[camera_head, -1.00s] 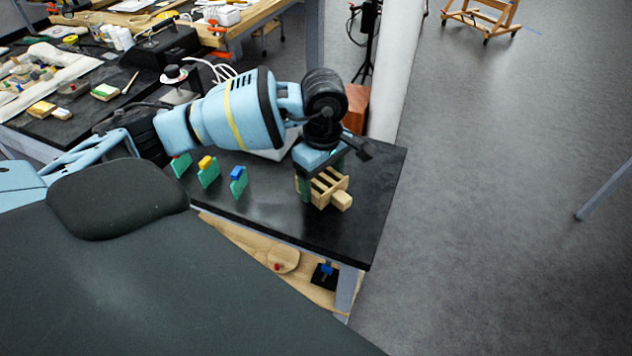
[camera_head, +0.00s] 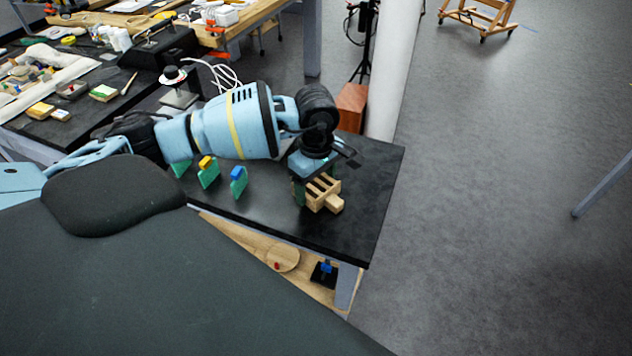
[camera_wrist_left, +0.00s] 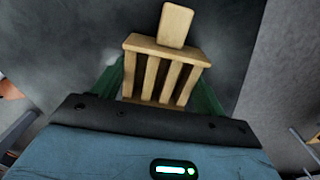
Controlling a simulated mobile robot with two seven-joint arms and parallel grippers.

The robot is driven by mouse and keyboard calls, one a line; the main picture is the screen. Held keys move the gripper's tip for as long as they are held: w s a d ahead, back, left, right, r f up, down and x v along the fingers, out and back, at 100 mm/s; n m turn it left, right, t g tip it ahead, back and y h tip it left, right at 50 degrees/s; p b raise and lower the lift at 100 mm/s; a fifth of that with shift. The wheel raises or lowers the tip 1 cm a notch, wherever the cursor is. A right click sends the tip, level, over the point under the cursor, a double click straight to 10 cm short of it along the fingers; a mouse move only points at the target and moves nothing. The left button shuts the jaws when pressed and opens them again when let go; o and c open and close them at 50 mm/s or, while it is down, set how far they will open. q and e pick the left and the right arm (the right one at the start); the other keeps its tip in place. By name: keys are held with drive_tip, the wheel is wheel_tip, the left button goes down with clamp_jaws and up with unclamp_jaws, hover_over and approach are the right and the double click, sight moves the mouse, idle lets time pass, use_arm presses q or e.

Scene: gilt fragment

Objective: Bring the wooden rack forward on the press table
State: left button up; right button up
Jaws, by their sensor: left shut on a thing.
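The wooden rack (camera_head: 322,194) is a small slatted block of pale wood with a stubby block sticking out at one end. It is on or just above the black press table (camera_head: 365,215), near its front right part; I cannot tell whether it touches. My left gripper (camera_head: 310,188) comes down over it and is shut on it, with green fingers on either side. In the left wrist view the rack (camera_wrist_left: 165,72) sits between the two green fingers, its slats showing and the stub pointing away. My right gripper is not in view.
Several green pieces stand in a row left of the rack, one with a blue top (camera_head: 238,181) and one with a yellow top (camera_head: 208,172). A wooden shelf (camera_head: 240,240) lies under the table. The table's right end is clear.

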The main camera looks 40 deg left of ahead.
use_arm(q)
drive_tip(key=shift+f, duration=0.2)
drive_tip(key=o, duration=1)
drive_tip(key=shift+r, duration=0.1)
wheel_tip(320, 180, up, 12)
drive_tip(key=shift+r, duration=0.15)
